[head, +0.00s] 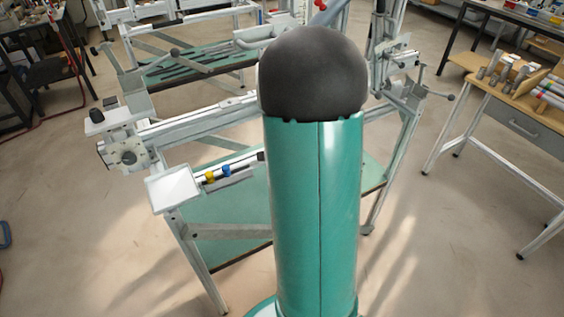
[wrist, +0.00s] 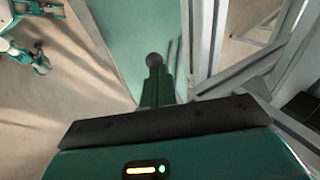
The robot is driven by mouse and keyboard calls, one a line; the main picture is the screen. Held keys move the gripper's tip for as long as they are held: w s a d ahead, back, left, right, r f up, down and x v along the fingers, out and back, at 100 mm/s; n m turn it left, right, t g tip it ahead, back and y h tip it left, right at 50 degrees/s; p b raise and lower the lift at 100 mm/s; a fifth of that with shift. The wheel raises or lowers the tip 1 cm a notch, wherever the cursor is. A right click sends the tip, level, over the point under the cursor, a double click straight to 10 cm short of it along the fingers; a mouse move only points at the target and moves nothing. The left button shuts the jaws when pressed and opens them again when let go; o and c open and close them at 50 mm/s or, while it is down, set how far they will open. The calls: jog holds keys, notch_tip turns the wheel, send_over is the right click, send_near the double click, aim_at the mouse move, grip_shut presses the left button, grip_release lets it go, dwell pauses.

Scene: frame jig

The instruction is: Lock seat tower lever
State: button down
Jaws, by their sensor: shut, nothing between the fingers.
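In the wrist view my gripper (wrist: 157,88) has its dark green fingers together and empty. A dark round knob (wrist: 154,60) shows just past the fingertips, in line with them; it looks like a lever end. I cannot tell whether the fingers touch it. In the head view the frame jig (head: 190,122) stands behind my teal arm, which hides its middle. The right-hand upright (head: 383,55) carries clamps and a handle with a dark knob (head: 450,97). Which handle is the seat tower lever is unclear. My gripper is not visible in the head view.
A teal shelf (head: 232,212) spans the jig low down; a teal panel also shows in the wrist view (wrist: 130,35). Grey frame bars (wrist: 255,70) lie to the right there. A wooden-topped bench (head: 500,80) with tools stands right. Floor (head: 440,225) between is clear.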

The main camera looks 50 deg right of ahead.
jog(key=shift+d+f, duration=0.2)
jog(key=shift+f, duration=0.3)
jog(key=shift+s+f, duration=0.1)
dwell(0.3)
